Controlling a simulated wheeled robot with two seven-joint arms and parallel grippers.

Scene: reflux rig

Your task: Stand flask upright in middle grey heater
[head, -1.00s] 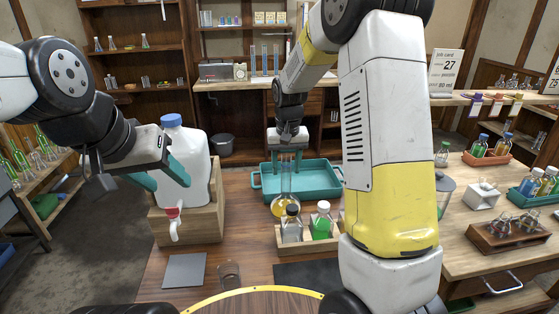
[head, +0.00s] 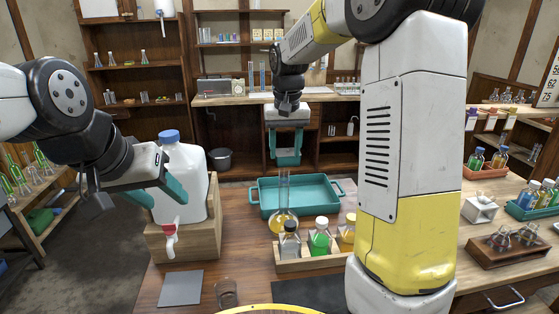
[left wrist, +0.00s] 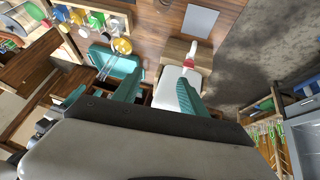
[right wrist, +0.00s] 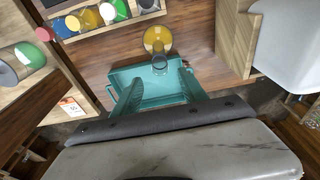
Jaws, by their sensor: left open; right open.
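The flask (head: 283,222) is clear glass with a long neck and amber liquid in its round bulb. It stands upright at the near edge of the teal tray (head: 262,205), behind a bottle rack. What supports its base is hidden, and I cannot make out a grey heater. It also shows in the right wrist view (right wrist: 158,40) and left wrist view (left wrist: 121,46). My right gripper (head: 286,160) is open and empty, above and behind the flask neck, apart from it. My left gripper (head: 163,195) is open beside the white jug (head: 186,182); contact is unclear.
The wooden rack (head: 308,264) holds a clear bottle, a green bottle (head: 320,240) and an orange one close in front of the flask. A small glass (head: 227,293) and a grey plate (head: 181,288) lie at front left. The jug sits on a wooden stand (head: 184,246).

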